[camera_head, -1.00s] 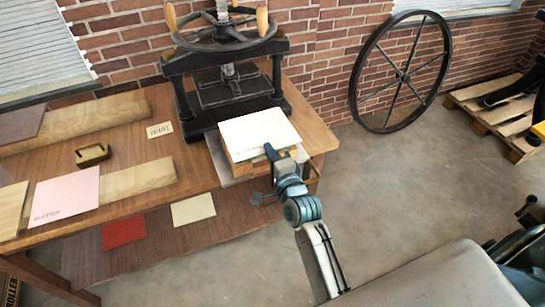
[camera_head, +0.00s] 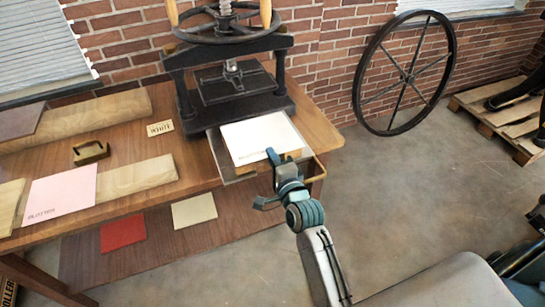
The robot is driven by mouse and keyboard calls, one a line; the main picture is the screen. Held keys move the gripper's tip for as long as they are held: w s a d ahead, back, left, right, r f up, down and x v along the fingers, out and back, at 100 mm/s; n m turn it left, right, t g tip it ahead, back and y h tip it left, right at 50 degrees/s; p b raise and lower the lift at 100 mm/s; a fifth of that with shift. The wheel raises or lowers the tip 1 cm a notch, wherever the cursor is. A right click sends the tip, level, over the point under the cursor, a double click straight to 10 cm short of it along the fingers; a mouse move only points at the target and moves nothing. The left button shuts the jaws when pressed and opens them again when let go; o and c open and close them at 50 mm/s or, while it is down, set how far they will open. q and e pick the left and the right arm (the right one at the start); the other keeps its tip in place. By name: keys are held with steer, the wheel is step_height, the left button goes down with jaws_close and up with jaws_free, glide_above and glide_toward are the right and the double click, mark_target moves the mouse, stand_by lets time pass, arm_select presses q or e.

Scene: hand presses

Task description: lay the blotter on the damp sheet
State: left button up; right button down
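The pink sheet marked as the blotter (camera_head: 60,195) lies flat on the left part of the wooden table. A white sheet (camera_head: 260,137), which looks like the damp sheet, lies on the press's pull-out bed (camera_head: 223,160) in front of the black press. My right gripper (camera_head: 283,156) is at the white sheet's front right edge. Its fingers look spread, with one fingertip over the edge of the sheet. My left gripper is not in view.
The black hand press (camera_head: 232,85) stands behind the bed. Red (camera_head: 122,232) and cream (camera_head: 194,211) sheets lie on the lower shelf.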

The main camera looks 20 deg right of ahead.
stand_by(0.7)
steer(key=shift+f+p, duration=0.1)
steer(key=shift+p, duration=0.55)
stand_by(1.1)
steer(key=c, duration=1.4)
jaws_free()
steer(key=shift+s, duration=0.15)
steer(key=shift+s+d, duration=0.1)
steer(key=shift+s, duration=3)
